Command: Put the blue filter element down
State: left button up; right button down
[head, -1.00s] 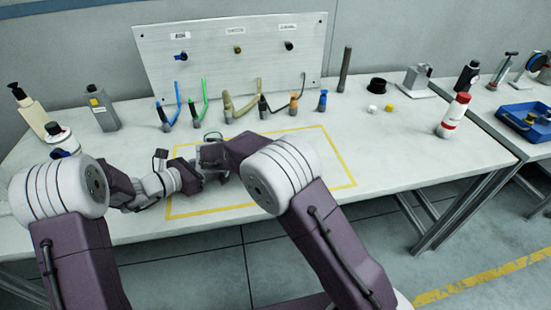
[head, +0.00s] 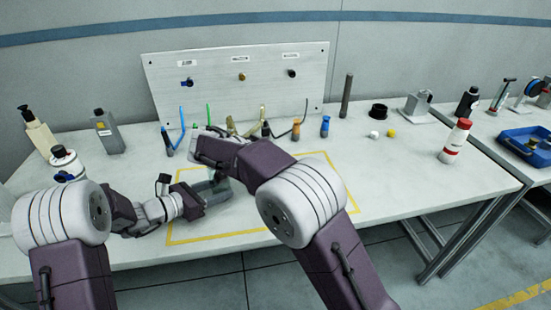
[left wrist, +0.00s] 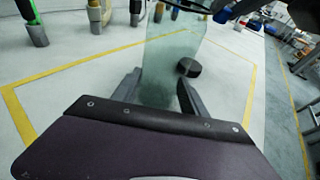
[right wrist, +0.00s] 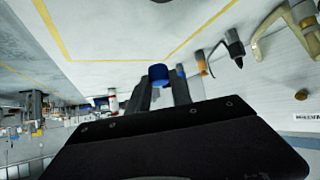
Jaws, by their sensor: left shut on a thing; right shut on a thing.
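The blue filter element (right wrist: 158,75) is a short blue cylinder between the fingertips of my right gripper (right wrist: 163,92), which is shut on it in the right wrist view. A blue piece (left wrist: 221,15) at the top of the left wrist view looks like the same element, held above the table. In the head view my right forearm hides the right gripper. My left gripper (left wrist: 160,92) is shut on a clear greenish vessel (left wrist: 170,55), inside the yellow outline. In the head view the left gripper (head: 212,190) is low over the table. A dark round piece (left wrist: 188,67) shows beside the vessel.
A yellow outline (head: 345,185) marks the table's front middle. Several coloured tools with hoses stand behind it, before an upright metal panel (head: 240,80). Bottles stand at the left; a red-and-white bottle (head: 455,142) stands at the right. The table right of the outline is largely clear.

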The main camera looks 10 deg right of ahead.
jog(key=a+r+n+t+y, duration=0.3)
jog(key=a+r+n+y, duration=0.5)
jog(key=a+r, duration=0.75)
notch_tip(320, 180, down, 10)
jog(key=a+n, duration=0.1)
jog(key=shift+s+h, duration=0.15)
jog(key=shift+h, duration=0.25)
jog(key=c, duration=1.1)
grip_release()
notch_tip(320, 180, up, 7)
